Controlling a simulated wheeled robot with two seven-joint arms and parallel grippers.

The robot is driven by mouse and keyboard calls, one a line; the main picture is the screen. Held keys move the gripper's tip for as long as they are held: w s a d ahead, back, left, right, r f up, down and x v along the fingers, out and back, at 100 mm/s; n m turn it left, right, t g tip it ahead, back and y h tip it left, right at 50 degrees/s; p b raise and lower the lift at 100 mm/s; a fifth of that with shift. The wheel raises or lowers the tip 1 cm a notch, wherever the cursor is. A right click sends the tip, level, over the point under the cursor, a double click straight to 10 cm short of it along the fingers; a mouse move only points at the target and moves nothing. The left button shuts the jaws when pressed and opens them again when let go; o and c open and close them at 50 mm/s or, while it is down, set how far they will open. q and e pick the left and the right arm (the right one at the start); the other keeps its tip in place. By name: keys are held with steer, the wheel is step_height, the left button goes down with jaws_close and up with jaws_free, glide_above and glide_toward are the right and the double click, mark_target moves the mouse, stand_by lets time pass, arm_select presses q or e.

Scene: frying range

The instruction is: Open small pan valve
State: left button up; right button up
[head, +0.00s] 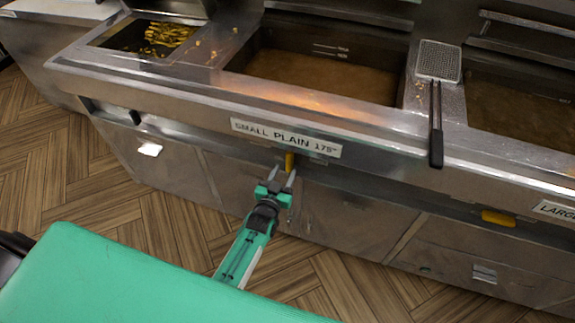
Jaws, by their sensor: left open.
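My left gripper (281,176) is green with grey fingers. Its fingers are open and point up toward the yellow handle, with the tips close below it. I cannot tell whether a finger touches the handle. The small pan (322,72) above holds brown oil. My right gripper is not in view.
A second yellow handle (497,218) sits further right by a "LARGE" sign (555,210). A mesh skimmer (437,62) lies on the range, its black handle over the front edge. Cabinet doors (350,213) stand below. Wood floor is clear at left.

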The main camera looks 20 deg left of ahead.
arm_select(q)
steer(key=s, duration=0.8)
steer(key=shift+s+a, duration=0.15)
steer(key=shift+s, duration=0.05)
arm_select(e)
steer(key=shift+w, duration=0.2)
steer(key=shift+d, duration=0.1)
